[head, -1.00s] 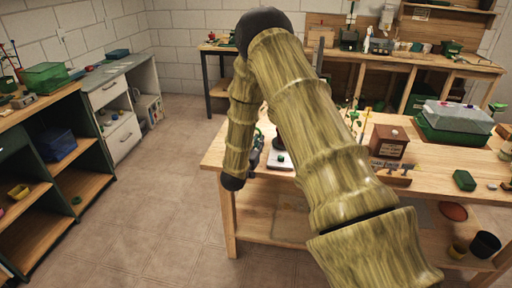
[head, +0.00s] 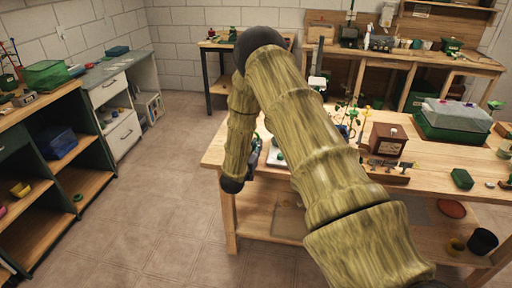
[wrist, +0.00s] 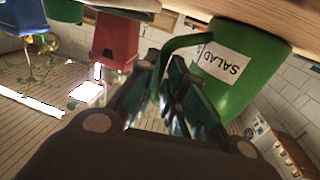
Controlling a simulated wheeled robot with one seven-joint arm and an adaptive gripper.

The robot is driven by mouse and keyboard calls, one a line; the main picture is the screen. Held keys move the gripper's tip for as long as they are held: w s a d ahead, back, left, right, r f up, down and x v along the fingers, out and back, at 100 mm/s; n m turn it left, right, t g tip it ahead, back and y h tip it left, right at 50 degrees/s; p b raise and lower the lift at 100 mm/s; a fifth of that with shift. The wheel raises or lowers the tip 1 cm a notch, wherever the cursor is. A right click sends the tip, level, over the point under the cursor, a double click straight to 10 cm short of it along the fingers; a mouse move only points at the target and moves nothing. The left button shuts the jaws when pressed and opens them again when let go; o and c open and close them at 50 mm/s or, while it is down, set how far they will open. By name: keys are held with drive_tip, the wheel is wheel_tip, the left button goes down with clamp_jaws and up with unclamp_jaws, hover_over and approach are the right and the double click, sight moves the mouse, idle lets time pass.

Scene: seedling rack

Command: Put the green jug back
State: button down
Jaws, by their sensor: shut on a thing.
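The green jug (wrist: 238,68), with a white label reading SALAD, fills the upper right of the wrist view, which looks upside down. Its curved handle (wrist: 188,41) reaches toward my fingers. My gripper (wrist: 168,72) is shut on the jug at this handle. The jug's base is close to a wooden surface (wrist: 270,12); I cannot tell whether they touch. In the head view, my gripper (head: 254,152) shows only partly beside my arm at the left end of the workbench (head: 212,158). The jug cannot be made out there.
A red container (wrist: 116,40) and a green one (wrist: 63,10) stand near the jug. In the head view, a brown box (head: 387,139), a lidded green tray (head: 455,128) and a small green block (head: 462,179) are on the bench. The floor (head: 150,215) at left is clear.

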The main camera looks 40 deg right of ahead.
drive_tip(key=shift+f, duration=0.15)
drive_tip(key=c, duration=1.5)
unclamp_jaws()
drive_tip(key=b+v, duration=0.3)
drive_tip(key=v, duration=0.9)
drive_tip(key=s+a+f+n+g+y, duration=0.1)
drive_tip(key=s+a+f+n+y, duration=0.5)
drive_tip(key=f, duration=0.5)
drive_tip(key=s+a+f+n+y, duration=0.2)
drive_tip(key=s+a+f+y, duration=0.3)
drive_tip(key=s+a+f, duration=0.45)
drive_tip(key=s+a+f+n+g+y, duration=0.1)
drive_tip(key=s+a+f+g, duration=0.1)
drive_tip(key=s, duration=0.6)
drive_tip(key=s+a+f+n+g+y, duration=0.1)
drive_tip(key=s+a+f+g+y, duration=0.1)
drive_tip(key=s, duration=0.7)
drive_tip(key=s+a+f+n+g+y, duration=0.1)
drive_tip(key=s+a+f+g, duration=0.2)
drive_tip(key=s, duration=0.5)
drive_tip(key=shift+s+a+f+n+g+y, duration=0.15)
drive_tip(key=shift+a+f+n+g+y, duration=0.3)
drive_tip(key=shift+a, duration=0.45)
